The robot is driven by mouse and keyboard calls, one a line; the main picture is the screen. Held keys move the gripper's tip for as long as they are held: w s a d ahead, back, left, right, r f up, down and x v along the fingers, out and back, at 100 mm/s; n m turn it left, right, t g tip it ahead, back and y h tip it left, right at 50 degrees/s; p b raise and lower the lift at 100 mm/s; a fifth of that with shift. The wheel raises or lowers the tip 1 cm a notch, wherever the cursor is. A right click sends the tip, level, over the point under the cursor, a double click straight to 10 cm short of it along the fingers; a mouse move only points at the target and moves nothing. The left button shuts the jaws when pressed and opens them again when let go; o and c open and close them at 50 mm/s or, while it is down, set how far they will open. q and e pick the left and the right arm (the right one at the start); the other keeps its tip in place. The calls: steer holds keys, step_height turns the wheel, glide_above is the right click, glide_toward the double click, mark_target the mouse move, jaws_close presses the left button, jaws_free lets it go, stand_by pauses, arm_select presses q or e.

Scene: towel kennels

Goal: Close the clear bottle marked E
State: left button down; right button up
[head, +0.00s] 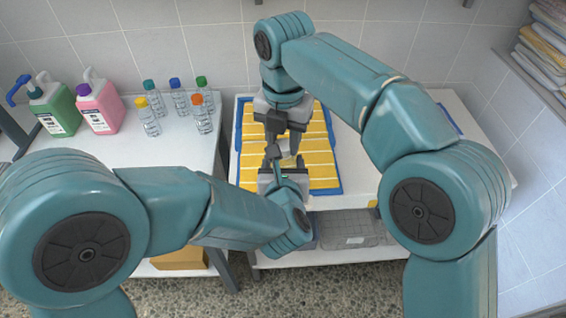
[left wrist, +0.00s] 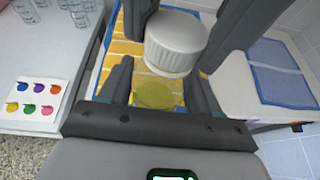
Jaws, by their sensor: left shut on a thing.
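A white ribbed cap (left wrist: 176,42) sits between the dark fingers of my right gripper (left wrist: 187,25), which comes down from above. My left gripper (left wrist: 157,82) is shut on the clear bottle (left wrist: 155,93), seen mainly as a yellowish translucent disc between its fingers. The cap is just above or at the bottle's top; I cannot tell whether they touch. No letter E is readable. In the head view my left gripper (head: 279,162) and right gripper (head: 287,138) meet over the yellow striped towel (head: 315,160), largely hiding the bottle.
Several clear bottles with coloured caps (head: 175,103) stand on the left table, beside green (head: 55,112) and pink (head: 100,106) jugs. A card with coloured dots (left wrist: 33,98) lies near that table's edge. A blue cloth (left wrist: 285,85) lies on the right. A wire basket (head: 348,230) sits below.

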steer(key=m, duration=1)
steer(key=shift+m, duration=0.4)
steer(key=m, duration=1.5)
steer(key=shift+m, duration=0.3)
steer(key=m, duration=0.5)
steer(key=shift+f, duration=0.1)
steer(key=m, duration=0.9)
steer(key=o, duration=1.2)
steer(key=shift+o, duration=0.2)
step_height(320, 180, up, 8)
steer(key=shift+f, duration=0.25)
